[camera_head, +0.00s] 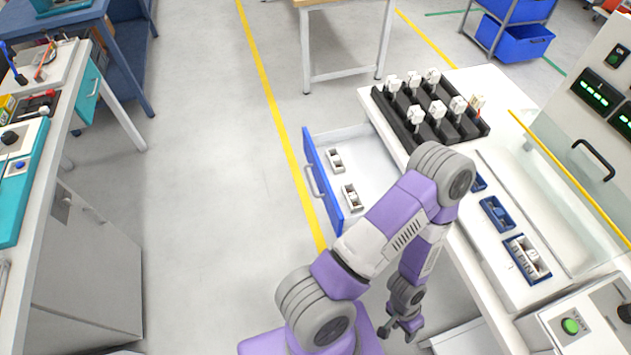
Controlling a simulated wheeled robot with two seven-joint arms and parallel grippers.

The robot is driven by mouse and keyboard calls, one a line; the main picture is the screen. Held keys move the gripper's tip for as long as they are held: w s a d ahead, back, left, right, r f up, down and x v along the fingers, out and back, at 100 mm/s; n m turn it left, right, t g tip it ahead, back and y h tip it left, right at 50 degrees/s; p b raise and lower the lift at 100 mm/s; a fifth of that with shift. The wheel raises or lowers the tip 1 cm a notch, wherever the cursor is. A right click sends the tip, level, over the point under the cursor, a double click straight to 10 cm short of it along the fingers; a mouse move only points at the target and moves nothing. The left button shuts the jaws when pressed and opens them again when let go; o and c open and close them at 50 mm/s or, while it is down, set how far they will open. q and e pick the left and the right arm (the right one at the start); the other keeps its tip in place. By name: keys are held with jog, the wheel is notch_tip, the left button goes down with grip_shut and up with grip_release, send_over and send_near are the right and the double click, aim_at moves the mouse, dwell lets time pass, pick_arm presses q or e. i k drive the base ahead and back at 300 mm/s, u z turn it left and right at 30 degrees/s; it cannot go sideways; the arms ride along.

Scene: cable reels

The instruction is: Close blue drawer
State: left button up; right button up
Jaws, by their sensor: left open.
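The blue drawer (333,205) is pulled out of the left side of the white workbench, below its top. Its blue front and handle (312,181) face left. Inside lie two small white holders with parts, the upper one (335,160) and the lower one (351,197). My left arm rises from the bottom and bends over the bench edge, hiding part of the drawer's near right side. My left gripper (401,332) hangs low in front of the bench, apart from the drawer and empty. Its fingers are small but open. My right gripper is not in view.
A black rack (440,130) with white connectors stands on the bench top. Blue trays (497,214) lie near the bench's front edge. Clear floor (220,220) with a yellow line lies left of the drawer. Another workbench (85,260) stands at far left.

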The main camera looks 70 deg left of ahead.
aim_at(372, 168)
jog(key=k, duration=1.15)
jog(key=u, duration=0.95)
jog(key=i, duration=0.9)
jog(key=u, duration=1)
jog(key=k, duration=0.5)
jog(key=z, duration=0.3)
jog(key=i, duration=0.95)
jog(key=u, duration=0.15)
